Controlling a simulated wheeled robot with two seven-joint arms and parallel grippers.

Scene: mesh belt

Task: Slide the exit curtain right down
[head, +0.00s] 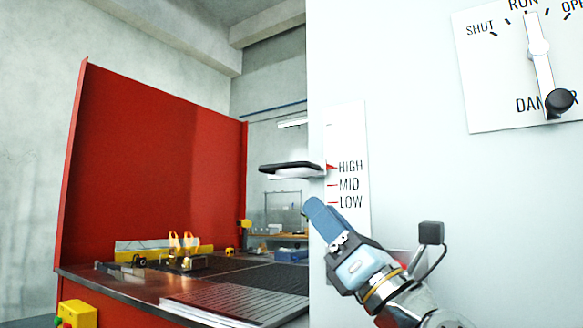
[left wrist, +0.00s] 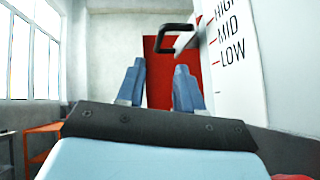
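The exit curtain's handle (head: 290,169), a black bar with a pale underside, sticks out left from the edge of a white panel. Its red pointer is level with HIGH on the scale (head: 348,150), above MID and LOW. In the left wrist view the black handle (left wrist: 174,37) shows ahead, above the gap between the fingers. My left gripper (head: 318,208) is just below and right of the handle in the head view, apart from it. Its two blue fingers (left wrist: 159,85) are spread and empty in the left wrist view. My right gripper is not in view.
A damper dial (head: 485,75) with a black-knobbed lever (head: 559,101) is on the panel (head: 420,130) at upper right. The space around the handle looks free.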

